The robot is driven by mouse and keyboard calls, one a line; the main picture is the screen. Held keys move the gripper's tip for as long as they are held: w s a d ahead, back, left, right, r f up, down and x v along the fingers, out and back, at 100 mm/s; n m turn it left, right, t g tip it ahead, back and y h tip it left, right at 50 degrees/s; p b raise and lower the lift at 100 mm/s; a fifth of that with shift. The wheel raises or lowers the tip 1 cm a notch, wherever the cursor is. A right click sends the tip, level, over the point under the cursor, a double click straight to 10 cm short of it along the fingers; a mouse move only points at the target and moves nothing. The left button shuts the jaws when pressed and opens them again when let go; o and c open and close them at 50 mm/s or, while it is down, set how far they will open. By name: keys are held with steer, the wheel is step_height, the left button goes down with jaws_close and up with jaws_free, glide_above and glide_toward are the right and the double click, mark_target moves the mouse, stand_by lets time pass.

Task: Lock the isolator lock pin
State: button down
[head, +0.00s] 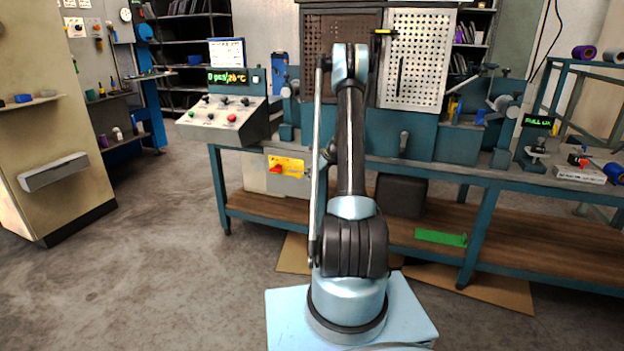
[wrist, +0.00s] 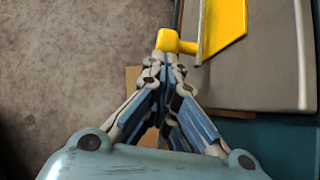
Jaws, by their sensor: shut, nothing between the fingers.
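The isolator (head: 285,166) is a yellow plate with a red handle (head: 276,168) on the front of a grey box under the bench. In the wrist view the yellow plate (wrist: 228,22) shows at the top, with a short yellow round-ended piece (wrist: 170,42) sticking out to the left. This piece looks like the lock pin, but I cannot be sure. My gripper (wrist: 165,62) is shut and empty, its tips right at this piece. I cannot tell whether they touch. In the head view my arm hides most of the gripper.
The grey box (wrist: 272,62) fills the upper right of the wrist view. A control console (head: 225,118) stands at the bench's left end. The lower shelf (head: 270,208) and a dark box (head: 402,196) lie below the bench. The floor (head: 160,240) at left is clear.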

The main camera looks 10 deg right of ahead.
steer(key=shift+w+a, duration=0.35)
steer(key=shift+a, duration=0.25)
steer(key=shift+w+a, duration=0.3)
steer(key=shift+a, duration=0.25)
steer(key=s+d+f+v, duration=0.1)
steer(key=v, duration=1.2)
steer(key=shift+d+f, duration=0.35)
steer(key=shift+d, duration=0.05)
